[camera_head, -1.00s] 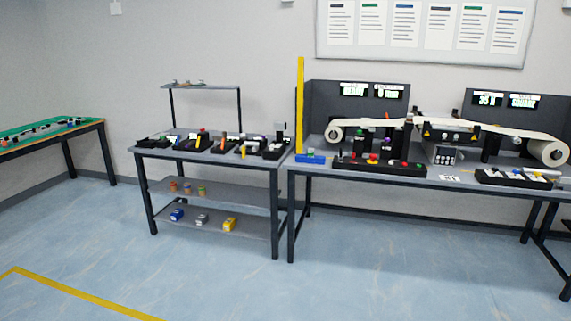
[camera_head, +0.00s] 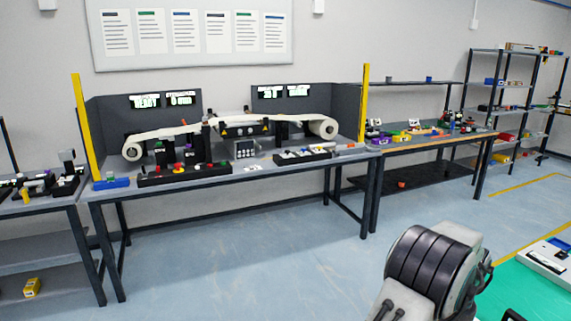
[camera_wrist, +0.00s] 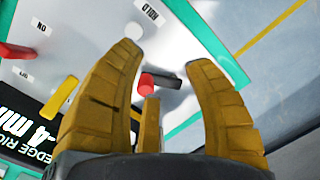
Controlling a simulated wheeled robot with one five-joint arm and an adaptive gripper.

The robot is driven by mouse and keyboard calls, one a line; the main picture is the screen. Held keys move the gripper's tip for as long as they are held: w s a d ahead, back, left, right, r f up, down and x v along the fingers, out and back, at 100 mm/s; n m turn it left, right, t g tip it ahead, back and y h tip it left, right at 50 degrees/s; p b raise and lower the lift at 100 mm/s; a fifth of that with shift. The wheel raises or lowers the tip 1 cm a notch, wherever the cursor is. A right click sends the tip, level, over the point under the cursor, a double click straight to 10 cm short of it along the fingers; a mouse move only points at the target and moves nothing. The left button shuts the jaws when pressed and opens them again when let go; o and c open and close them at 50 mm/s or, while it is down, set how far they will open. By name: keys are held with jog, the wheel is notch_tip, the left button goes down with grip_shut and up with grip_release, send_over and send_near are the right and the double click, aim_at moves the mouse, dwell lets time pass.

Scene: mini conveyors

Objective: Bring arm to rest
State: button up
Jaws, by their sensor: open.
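Beyond the fingers is a pale panel (camera_wrist: 60,30) with a green edge, carrying labels such as "HOLD" and "ON". A red knob (camera_wrist: 147,83) shows in the gap between the fingers; I cannot tell whether they touch it. In the head view a grey and black part of my arm stands at the lower right. My fingers are out of that view.
A long table with a white belt conveyor (camera_head: 170,132) and dark display panels stands ahead. To its right are another table (camera_head: 440,140) with small parts and shelving (camera_head: 500,80). A green-topped surface (camera_head: 530,290) is at the lower right. The blue floor (camera_head: 250,260) in front is clear.

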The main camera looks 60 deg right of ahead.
jog(key=a+m, duration=0.1)
jog(key=w+a+m, duration=0.1)
jog(key=a, duration=0.1)
jog(key=w+a+m, duration=0.1)
jog(key=shift+a+m, duration=0.2)
jog(key=shift+m, duration=0.1)
jog(key=w+a+r+n, duration=0.1)
jog(key=w+a+r, duration=0.1)
jog(key=w+a, duration=0.55)
jog(key=w+a+r, duration=0.3)
jog(key=w+a, duration=0.3)
jog(key=w, duration=0.2)
jog(key=w+a+r+n+t, duration=0.1)
jog(key=w+a+r+n, duration=0.1)
jog(key=a+n, duration=0.3)
jog(key=w+a+r+n+t+p, duration=0.1)
jog(key=w+a+r+n, duration=0.2)
jog(key=a, duration=0.8)
jog(key=w+a+r+n+t+h, duration=0.1)
jog(key=w+a+r+n, duration=0.2)
jog(key=w+a+n, duration=0.2)
jog(key=shift+w+a+r+n, duration=0.2)
jog(key=shift+a+n, duration=0.9)
jog(key=shift+a, duration=1)
